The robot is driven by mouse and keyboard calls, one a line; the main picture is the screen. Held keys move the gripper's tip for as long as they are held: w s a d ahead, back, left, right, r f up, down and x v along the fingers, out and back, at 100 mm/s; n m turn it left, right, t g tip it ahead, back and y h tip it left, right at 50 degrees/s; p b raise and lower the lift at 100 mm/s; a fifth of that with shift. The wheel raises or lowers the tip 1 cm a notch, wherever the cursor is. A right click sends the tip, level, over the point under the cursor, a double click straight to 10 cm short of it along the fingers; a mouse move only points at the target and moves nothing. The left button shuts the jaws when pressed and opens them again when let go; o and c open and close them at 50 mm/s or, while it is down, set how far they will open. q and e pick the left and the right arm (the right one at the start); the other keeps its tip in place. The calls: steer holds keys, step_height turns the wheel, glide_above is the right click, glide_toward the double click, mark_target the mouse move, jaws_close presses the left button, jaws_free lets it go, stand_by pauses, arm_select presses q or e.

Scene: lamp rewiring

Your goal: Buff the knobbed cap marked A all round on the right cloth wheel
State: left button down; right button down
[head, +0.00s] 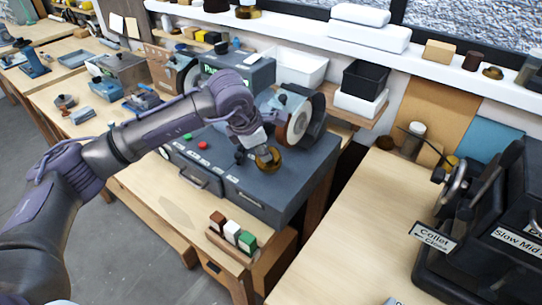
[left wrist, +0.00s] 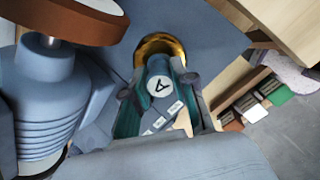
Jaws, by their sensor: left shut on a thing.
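The knobbed cap (head: 267,159) has a brass-coloured rim. In the left wrist view, its round grey knob (left wrist: 159,86) is marked A and the rim (left wrist: 162,45) shows beyond it. My left gripper (head: 253,150) is shut on the knob; its teal fingers (left wrist: 158,95) lie on either side. The right cloth wheel (head: 297,124) has a pale face and a reddish-brown edge. It also shows at the upper left of the left wrist view (left wrist: 75,25). The cap is held in front of the wheel, apart from it in the wrist view. My right gripper is not in view.
The grey machine base (head: 300,165) with buttons and labels lies below the cap. A rack of brown, white and green bars (head: 231,234) stands at the bench's front.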

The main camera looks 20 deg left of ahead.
arm_select(q)
steer(key=s+r, duration=0.1)
steer(key=s, duration=0.1)
steer(key=s+a+r, duration=0.1)
steer(key=r, duration=0.1)
steer(key=shift+s+a, duration=0.2)
steer(key=shift+s, duration=0.2)
